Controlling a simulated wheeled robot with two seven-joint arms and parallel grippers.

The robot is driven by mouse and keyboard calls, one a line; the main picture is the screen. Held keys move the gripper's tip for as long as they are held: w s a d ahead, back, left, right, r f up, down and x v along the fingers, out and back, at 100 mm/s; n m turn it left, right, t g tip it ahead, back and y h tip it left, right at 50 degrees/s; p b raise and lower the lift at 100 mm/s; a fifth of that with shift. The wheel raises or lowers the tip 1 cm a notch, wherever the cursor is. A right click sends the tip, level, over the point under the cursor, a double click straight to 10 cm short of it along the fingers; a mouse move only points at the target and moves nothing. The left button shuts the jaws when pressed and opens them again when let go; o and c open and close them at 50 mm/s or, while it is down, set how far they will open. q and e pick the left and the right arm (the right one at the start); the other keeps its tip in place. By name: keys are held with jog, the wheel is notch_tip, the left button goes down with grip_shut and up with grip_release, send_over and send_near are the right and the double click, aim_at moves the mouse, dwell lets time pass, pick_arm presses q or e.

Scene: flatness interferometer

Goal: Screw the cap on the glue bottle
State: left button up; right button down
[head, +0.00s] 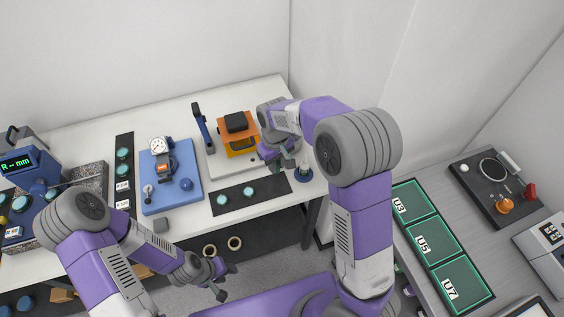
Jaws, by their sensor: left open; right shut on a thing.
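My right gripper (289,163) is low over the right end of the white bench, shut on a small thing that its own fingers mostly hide. A round blue base (303,174) stands on the bench just beside and below these fingers. I cannot make out the glue bottle or its cap clearly, nor tell whether they touch. My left gripper (227,282) is open and empty in front of the bench, below the level of its top.
On the bench (185,222) are an orange device (238,134), a blue plate with a dial gauge (158,145), and a dark strip with teal discs (248,192).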

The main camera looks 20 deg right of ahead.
jog(key=s+d+f+m+b, duration=0.1)
jog(key=s+f, duration=0.1)
jog(key=s+d+f+m, duration=0.1)
jog(key=s+f, duration=0.1)
jog(key=f, duration=0.1)
jog(key=s+d+f+m+b, duration=0.1)
jog(key=s+f, duration=0.2)
jog(key=shift+d+f+m+b, duration=0.25)
jog(key=shift+m+b, duration=0.05)
jog(key=shift+b, duration=0.05)
jog(key=shift+s+f, duration=0.1)
